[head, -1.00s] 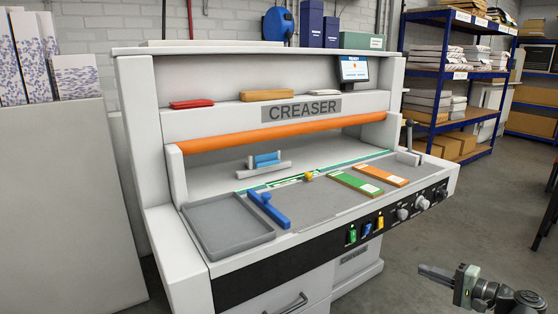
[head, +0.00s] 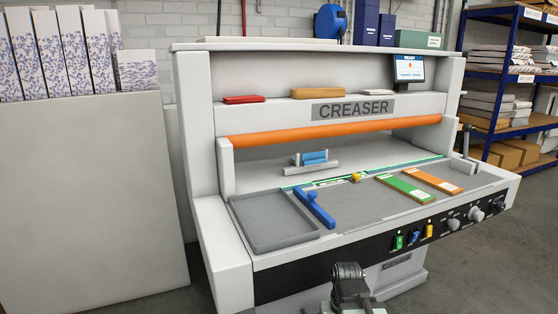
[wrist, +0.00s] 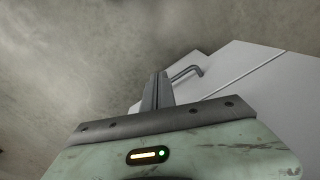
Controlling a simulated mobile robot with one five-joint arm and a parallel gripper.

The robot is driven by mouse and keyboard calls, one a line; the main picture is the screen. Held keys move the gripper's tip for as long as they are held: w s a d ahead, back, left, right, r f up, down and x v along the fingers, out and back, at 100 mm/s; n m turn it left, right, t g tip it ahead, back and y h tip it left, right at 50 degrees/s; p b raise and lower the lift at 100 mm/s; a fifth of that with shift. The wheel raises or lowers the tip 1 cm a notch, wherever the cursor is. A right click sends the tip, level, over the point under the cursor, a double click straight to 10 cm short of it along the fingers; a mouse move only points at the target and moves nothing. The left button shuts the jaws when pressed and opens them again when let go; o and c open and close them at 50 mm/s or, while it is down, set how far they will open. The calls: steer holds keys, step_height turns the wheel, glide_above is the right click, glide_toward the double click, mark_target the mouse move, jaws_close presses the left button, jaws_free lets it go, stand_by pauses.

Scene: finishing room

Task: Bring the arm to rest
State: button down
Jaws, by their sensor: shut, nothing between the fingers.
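In the wrist view my gripper (wrist: 158,80) is shut, its two narrow fingers together with nothing between them. It points over bare grey floor, with the white front of the creaser cabinet and its bent handle (wrist: 186,72) beyond to the right. In the head view a dark grey part of my arm (head: 349,284) shows at the bottom, in front of the creaser (head: 222,262). The fingertips cannot be made out there.
The creaser bed holds a grey tray (head: 272,243), a blue-handled tool (head: 315,208), a green strip (head: 404,190) and an orange strip (head: 432,179). A grey panel (head: 90,200) stands at left. Blue shelving (head: 486,85) stands at right. Some floor is free at lower right.

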step_height(320, 180, up, 25)
steer(key=p, duration=2.5)
